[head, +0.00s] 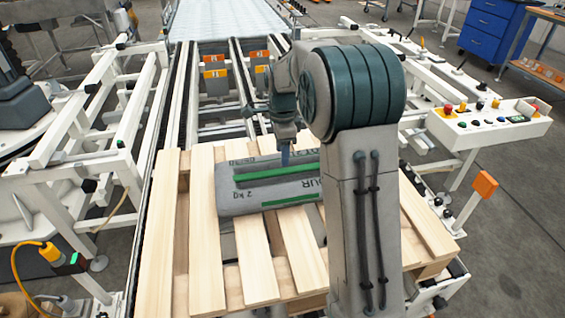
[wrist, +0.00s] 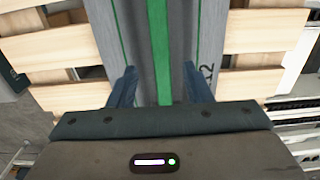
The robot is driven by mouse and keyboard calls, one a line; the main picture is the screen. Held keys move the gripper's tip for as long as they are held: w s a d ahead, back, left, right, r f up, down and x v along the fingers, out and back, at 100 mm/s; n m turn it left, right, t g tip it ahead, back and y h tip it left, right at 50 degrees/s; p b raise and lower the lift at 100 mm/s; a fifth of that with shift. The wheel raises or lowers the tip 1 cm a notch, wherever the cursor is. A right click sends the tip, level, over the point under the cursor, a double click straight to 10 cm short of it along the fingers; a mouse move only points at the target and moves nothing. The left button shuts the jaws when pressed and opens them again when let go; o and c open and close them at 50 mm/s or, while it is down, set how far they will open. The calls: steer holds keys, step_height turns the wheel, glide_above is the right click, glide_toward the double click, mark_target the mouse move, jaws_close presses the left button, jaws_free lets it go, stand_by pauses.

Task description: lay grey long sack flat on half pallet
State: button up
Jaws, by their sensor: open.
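The grey long sack (head: 262,190) with green stripes and dark print lies flat on the slats of the wooden half pallet (head: 206,262). Its right part is hidden behind my arm in the head view. My gripper (head: 285,157) is at the sack, pointing down over its upper side. In the wrist view the sack (wrist: 176,50) runs away from my gripper (wrist: 157,80), between the two spread blue fingers. The fingers stand apart, and I cannot tell whether they touch the sack. The pallet (wrist: 262,38) shows on both sides of it.
A white roller conveyor (head: 228,18) lies behind the pallet. White machine frames flank it on both sides. A control panel (head: 490,122) with buttons stands at the right, with an orange marker (head: 485,184) below it. The front-left slats are bare.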

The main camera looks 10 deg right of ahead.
mark_target(282, 170)
steer(key=s+r+n+t, duration=0.1)
steer(key=s+r+n, duration=0.35)
steer(key=s, duration=0.35)
steer(key=s+r+n, duration=0.3)
steer(key=s+n, duration=0.2)
steer(key=s, duration=0.2)
steer(key=s+f+n+t, duration=0.1)
steer(key=s+f+n, duration=0.2)
steer(key=s+n, duration=0.5)
steer(key=s, duration=0.5)
steer(key=shift+s+f, duration=0.2)
steer(key=shift+s, duration=0.1)
steer(key=shift+a+n, duration=0.1)
steer(key=shift+n, duration=0.15)
